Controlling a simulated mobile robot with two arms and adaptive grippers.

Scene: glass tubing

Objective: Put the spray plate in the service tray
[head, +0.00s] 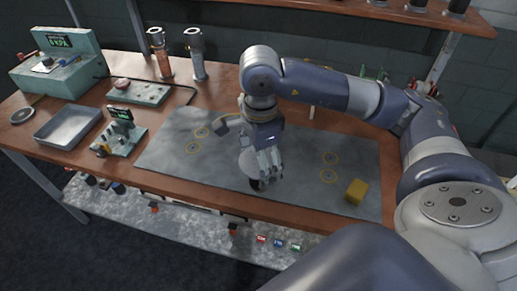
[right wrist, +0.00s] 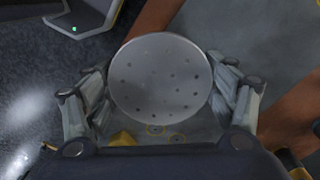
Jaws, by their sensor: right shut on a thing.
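The spray plate (right wrist: 160,80) is a pale grey round disc with several small holes. In the right wrist view it sits between the two fingers of my right gripper (right wrist: 160,88), which is shut on its opposite edges. In the head view the plate (head: 247,162) shows partly behind my right gripper (head: 262,168), over the middle of the grey mat. I cannot tell its exact height above the mat. A shallow grey metal tray (head: 68,126), which looks like the service tray, lies empty on the left of the table. My left gripper is not in view.
The grey mat (head: 300,150) has yellow ring marks and a yellow block (head: 356,190) at its right. A small valve fixture (head: 120,135) stands between the mat and the tray. A gauge box (head: 62,62), a flat panel (head: 138,93) and two cylinders (head: 195,55) stand behind.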

